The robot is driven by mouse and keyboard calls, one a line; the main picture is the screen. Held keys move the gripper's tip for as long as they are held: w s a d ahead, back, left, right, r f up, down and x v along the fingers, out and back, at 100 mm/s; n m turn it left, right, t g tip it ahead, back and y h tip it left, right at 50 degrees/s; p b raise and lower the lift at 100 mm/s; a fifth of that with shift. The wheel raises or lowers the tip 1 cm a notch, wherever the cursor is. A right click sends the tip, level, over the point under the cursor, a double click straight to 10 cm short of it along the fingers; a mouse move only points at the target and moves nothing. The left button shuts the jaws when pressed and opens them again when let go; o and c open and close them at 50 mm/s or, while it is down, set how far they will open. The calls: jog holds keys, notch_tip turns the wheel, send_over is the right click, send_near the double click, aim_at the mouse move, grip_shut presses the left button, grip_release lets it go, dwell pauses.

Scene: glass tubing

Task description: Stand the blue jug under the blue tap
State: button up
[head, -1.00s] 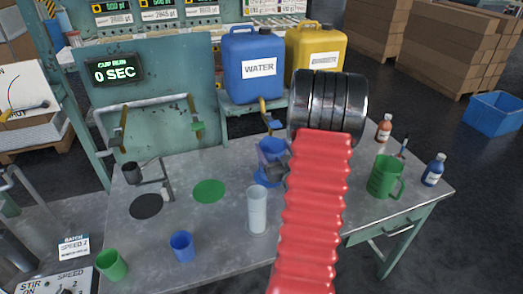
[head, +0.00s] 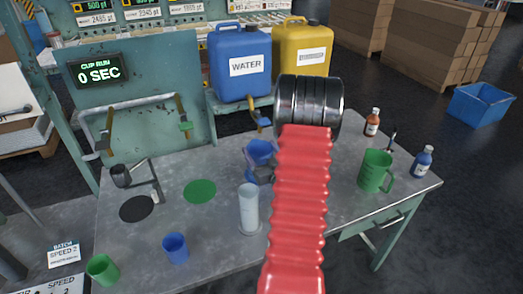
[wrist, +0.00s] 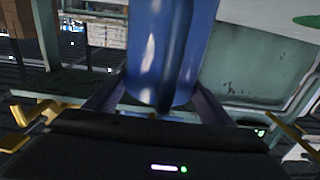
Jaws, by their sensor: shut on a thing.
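The blue jug (head: 258,148) is at the back of the bench, left of my red arm sleeve. In the head view it appears just below and in front of the blue tap (head: 263,123) on the blue WATER container. My gripper (head: 262,174) is shut on the jug, partly hidden by my arm. In the wrist view the jug (wrist: 160,45) fills the upper middle, between the fingers, with its handle towards me. The jug's base and its contact with the bench are hard to make out.
A clear cylinder (head: 249,208) stands in front of the jug. A green mat (head: 200,191) and black mat (head: 139,208) lie left. A blue cup (head: 176,248) and green cup (head: 103,269) stand in front. A green jug (head: 376,171) and bottles (head: 422,162) are right.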

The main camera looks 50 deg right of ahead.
jog(key=o, duration=1.6)
jog(key=shift+s, duration=0.1)
jog(key=shift+v, duration=6)
